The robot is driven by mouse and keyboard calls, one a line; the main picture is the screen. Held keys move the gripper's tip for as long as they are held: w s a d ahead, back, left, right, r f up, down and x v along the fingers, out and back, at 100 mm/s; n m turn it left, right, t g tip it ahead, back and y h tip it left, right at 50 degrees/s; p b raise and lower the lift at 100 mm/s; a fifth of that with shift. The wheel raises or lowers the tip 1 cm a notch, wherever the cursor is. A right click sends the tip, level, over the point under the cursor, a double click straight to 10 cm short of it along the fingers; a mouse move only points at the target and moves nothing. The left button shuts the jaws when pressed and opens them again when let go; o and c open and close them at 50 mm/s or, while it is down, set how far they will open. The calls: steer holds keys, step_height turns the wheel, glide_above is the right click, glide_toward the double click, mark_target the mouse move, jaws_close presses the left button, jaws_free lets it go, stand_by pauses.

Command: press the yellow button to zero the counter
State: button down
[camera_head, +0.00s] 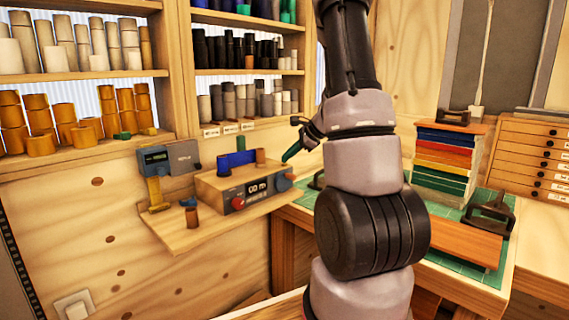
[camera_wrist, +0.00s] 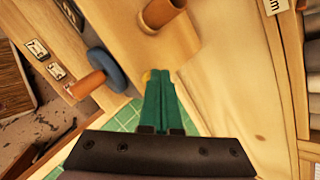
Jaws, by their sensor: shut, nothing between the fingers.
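The counter box (camera_head: 247,192) stands on a wooden shelf, with a small display, a red knob (camera_head: 238,203) and a blue wheel (camera_head: 284,183). My gripper (camera_head: 286,158) is shut and empty, its green fingers pointing down just above the box's right end. In the wrist view the closed fingertips (camera_wrist: 160,76) lie over the box top. A small yellow spot, apparently the yellow button (camera_wrist: 146,76), shows right beside the fingertips, partly hidden by them. I cannot tell whether they touch. The button is not clear in the head view.
A brown cylinder (camera_head: 260,156) and a blue piece (camera_head: 236,160) stand on the box top near my fingers. A grey device with a yellow bracket (camera_head: 156,192) stands to the left. Shelves of rolls rise behind. Stacked coloured boards (camera_head: 446,165) lie on the right bench.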

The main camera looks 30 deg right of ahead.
steer(key=shift+r, duration=0.95)
steer(key=shift+r, duration=2.5)
